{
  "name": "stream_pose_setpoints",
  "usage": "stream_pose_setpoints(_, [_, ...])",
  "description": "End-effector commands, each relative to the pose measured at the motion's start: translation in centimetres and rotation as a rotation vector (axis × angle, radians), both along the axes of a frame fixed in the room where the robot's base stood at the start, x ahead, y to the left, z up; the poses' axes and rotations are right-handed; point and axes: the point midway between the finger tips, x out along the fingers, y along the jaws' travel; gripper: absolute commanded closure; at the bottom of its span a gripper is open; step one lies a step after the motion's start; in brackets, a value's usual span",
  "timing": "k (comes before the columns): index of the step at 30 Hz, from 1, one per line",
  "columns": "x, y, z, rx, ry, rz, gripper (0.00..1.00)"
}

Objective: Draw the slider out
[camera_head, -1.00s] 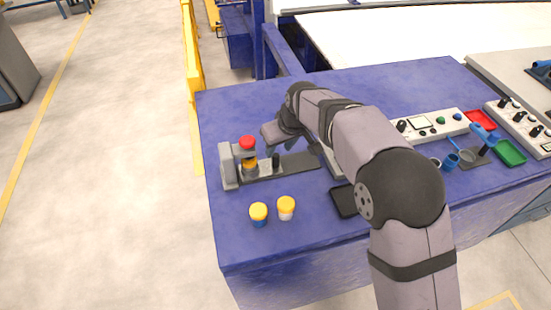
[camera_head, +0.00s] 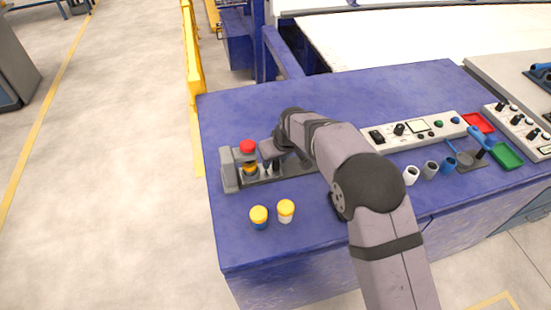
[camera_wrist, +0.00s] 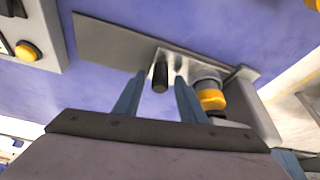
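The slider is a grey metal strip with an upright black handle (camera_wrist: 160,74), lying in the base of a small grey press (camera_head: 228,170). The strip (camera_wrist: 112,38) also shows in the wrist view. A yellow-topped piece (camera_wrist: 211,99) sits at the press end of the slider, under the press's red knob (camera_head: 247,147). My gripper (camera_wrist: 160,82) is open, with one blue finger on each side of the black handle. I cannot tell whether either finger touches it. In the head view my gripper (camera_head: 272,168) partly hides the handle.
Two yellow-capped pieces, one blue (camera_head: 259,217) and one white (camera_head: 286,211), stand in front of the press. A control panel (camera_head: 440,128), several small cups, a red tray (camera_head: 479,123) and a green tray (camera_head: 507,155) are at the right.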

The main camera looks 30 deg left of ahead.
Motion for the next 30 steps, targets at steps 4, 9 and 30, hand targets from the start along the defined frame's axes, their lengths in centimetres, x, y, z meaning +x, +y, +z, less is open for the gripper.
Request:
stream_pose_setpoints(4, [0.0,0.0,0.0,0.0,0.0,0.0,0.68])
stream_pose_setpoints(9, [0.0,0.0,0.0,0.0,0.0,0.0,1.0])
stream_pose_setpoints(30, [8.0,-7.9,0.0,0.001,0.0,-0.003,1.0])
